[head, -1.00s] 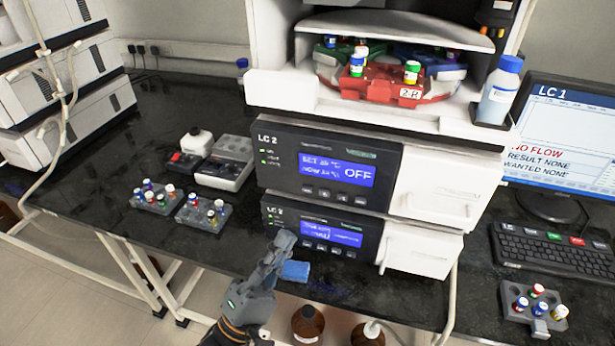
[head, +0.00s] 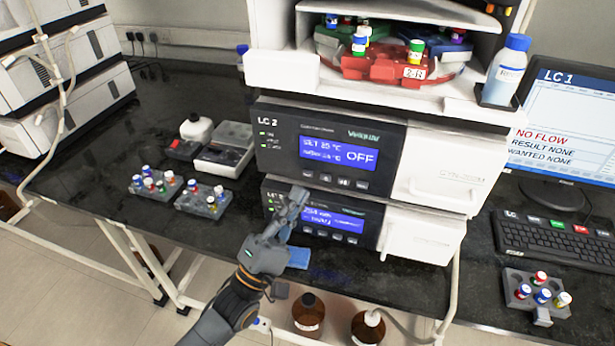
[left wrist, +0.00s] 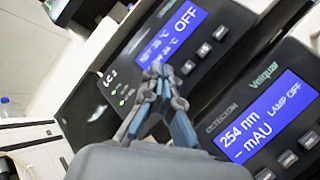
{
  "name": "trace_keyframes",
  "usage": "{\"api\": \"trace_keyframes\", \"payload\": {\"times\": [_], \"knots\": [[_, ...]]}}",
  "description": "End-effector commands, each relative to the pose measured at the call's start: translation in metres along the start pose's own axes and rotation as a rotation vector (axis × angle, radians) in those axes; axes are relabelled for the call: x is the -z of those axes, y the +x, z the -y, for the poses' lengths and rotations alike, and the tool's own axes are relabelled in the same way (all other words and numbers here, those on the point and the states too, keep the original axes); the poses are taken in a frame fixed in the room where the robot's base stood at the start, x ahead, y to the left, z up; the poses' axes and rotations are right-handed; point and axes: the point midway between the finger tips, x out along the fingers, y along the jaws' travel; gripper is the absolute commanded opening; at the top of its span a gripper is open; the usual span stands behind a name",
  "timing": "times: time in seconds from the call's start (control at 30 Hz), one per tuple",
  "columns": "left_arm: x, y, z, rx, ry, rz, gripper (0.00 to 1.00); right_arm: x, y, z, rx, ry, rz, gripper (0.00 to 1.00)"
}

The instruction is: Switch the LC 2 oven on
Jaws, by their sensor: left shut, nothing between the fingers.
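The LC 2 oven (head: 275,145) is the upper dark-fronted unit in the stack. Its blue display (head: 338,153) shows a set temperature, a current temperature and OFF. A row of small buttons (head: 343,182) lies under the display. In the left wrist view the oven's display (left wrist: 172,38) also reads OFF. My left gripper (head: 297,196) is shut and empty, in front of the stack just below the oven's left buttons. In the left wrist view its fingertips (left wrist: 157,75) overlap the oven's lower display edge and hide part of the button row. Contact cannot be told. My right gripper is out of view.
Below the oven is a detector (left wrist: 262,118) reading 254 nm, mAU, LAMP OFF. A blue cloth or sponge (head: 298,258) lies by the bench's front edge. Vial racks (head: 203,200) stand left, the keyboard (head: 555,240) right. Brown bottles (head: 308,313) stand below.

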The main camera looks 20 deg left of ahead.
Motion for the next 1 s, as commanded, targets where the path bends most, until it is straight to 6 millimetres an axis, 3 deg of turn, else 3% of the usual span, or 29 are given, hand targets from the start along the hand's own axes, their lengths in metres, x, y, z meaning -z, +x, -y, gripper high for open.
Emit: {"api": "trace_keyframes", "payload": {"times": [0.3, 1.0], "knots": [[0.011, 0.015, 0.011, 0.0, 0.0, 0.001, 0.0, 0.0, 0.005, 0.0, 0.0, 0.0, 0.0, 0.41], [0.011, 0.015, 0.011, 0.0, 0.0, 0.001, 0.0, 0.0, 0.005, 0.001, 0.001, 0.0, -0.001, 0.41]]}}
